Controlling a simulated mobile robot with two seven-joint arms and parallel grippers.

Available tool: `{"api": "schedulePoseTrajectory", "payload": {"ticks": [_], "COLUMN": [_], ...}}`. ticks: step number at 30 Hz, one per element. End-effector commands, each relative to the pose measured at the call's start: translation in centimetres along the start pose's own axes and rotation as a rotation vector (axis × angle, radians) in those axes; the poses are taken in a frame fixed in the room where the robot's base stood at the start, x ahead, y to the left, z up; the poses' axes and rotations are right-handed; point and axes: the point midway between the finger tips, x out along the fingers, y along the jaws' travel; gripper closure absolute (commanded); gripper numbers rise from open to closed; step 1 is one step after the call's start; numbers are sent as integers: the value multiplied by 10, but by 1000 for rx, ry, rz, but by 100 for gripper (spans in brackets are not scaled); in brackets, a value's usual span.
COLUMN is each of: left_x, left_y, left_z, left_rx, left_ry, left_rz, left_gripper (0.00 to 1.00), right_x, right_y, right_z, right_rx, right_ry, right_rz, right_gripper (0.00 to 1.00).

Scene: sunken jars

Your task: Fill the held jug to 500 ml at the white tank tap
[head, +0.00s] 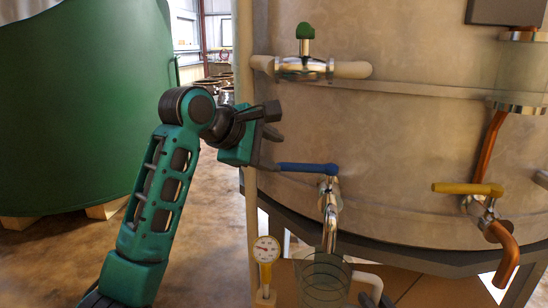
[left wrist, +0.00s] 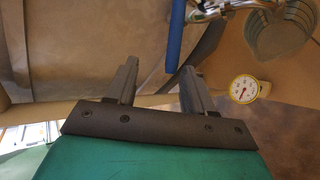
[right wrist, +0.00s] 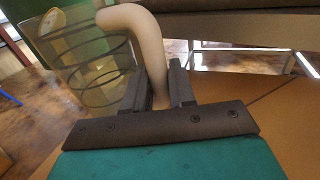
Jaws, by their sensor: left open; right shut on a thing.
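The clear ringed jug (head: 322,285) is under the tank tap's metal spout (head: 330,212). My right gripper (right wrist: 160,82) is shut on its pale handle (right wrist: 135,22); the jug (right wrist: 95,65) also shows in the right wrist view. The blue lever (head: 308,169) of the tap points left. My left gripper (head: 270,145) is open beside the lever's left end. I see no clear stream from the spout. I cannot make out the jug's water level.
The pale tank (head: 410,130) fills the right side. A green-handled valve (head: 305,50) is above, and a yellow-levered copper tap (head: 467,188) stands right. A dial gauge (head: 266,250) stands left of the jug. A green tank (head: 80,110) is far left; open floor lies between.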

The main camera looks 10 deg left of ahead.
Motion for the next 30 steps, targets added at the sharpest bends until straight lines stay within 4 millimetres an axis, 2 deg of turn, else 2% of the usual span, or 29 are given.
{"api": "schedulePoseTrajectory", "payload": {"ticks": [4, 10, 24, 30], "left_x": [-4, 1, 50, 62], "left_y": [-6, -10, -14, -16], "left_z": [12, 15, 16, 16], "left_rx": [-82, -111, -109, -108], "left_ry": [-11, -11, -12, -12], "left_rz": [-80, -109, -107, -106], "left_gripper": [48, 48, 48, 48], "right_x": [0, 0, 0, 0], "right_y": [0, 0, 0, 0], "right_z": [1, 1, 1, 1], "right_rx": [1, 1, 1, 1], "right_ry": [-2, -2, -2, -2], "right_rz": [0, 0, 0, 0], "right_gripper": [100, 100, 100, 100]}}
